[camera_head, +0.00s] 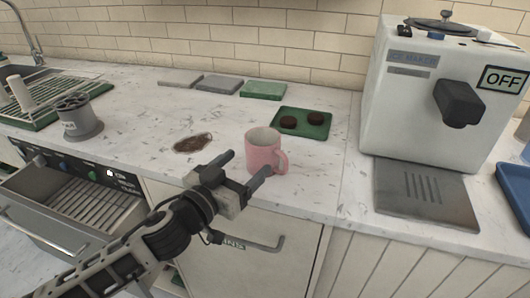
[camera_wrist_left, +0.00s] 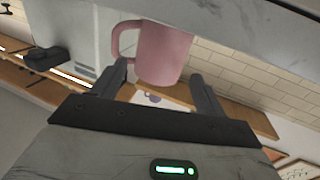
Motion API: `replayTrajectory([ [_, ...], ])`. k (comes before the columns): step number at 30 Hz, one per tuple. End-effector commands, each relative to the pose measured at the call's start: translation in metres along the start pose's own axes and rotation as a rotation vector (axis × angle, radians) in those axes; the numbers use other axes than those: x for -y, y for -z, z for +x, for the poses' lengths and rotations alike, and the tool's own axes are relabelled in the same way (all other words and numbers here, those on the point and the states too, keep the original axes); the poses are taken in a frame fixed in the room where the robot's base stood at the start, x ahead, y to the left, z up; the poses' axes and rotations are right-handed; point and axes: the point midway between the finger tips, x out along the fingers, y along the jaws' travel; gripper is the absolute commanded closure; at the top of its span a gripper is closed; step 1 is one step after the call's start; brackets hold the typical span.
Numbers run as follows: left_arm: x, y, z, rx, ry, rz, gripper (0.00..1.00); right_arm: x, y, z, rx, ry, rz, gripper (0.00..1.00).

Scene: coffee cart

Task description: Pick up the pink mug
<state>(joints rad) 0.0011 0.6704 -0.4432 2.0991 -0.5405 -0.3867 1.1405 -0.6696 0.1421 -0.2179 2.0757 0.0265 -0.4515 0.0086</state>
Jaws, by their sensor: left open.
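The pink mug (camera_head: 262,152) stands upright on the white marble counter, near its front edge, with its handle toward the right. My left gripper (camera_head: 246,170) is open in front of the mug, at its lower left in the head view. In the left wrist view the mug (camera_wrist_left: 163,52) shows just beyond and between the open fingers (camera_wrist_left: 160,85), with its handle close to one finger. I cannot tell whether a finger touches the mug. My right gripper is in neither view.
A green tray (camera_head: 316,131) with two dark round pieces lies behind the mug. A brown spill (camera_head: 193,143) is to its left. The ice maker (camera_head: 432,95) stands at the right. A grey grinder-like piece (camera_head: 78,118) and an open drawer (camera_head: 80,205) are at the left.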

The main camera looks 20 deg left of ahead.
Motion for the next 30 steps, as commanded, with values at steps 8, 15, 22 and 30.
replayTrajectory([
  [8,0.001,-0.001,0.025,-0.001,0.001,0.002,0.27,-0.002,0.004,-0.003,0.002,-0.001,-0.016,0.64],
  [15,0.002,-0.005,0.056,-0.001,0.000,0.002,0.27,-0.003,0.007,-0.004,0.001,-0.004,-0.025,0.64],
  [22,0.002,-0.007,0.058,0.001,0.000,0.001,0.27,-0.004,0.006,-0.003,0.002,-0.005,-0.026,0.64],
  [30,0.002,-0.005,0.058,-0.002,0.000,0.001,0.64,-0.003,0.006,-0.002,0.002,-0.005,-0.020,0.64],
])
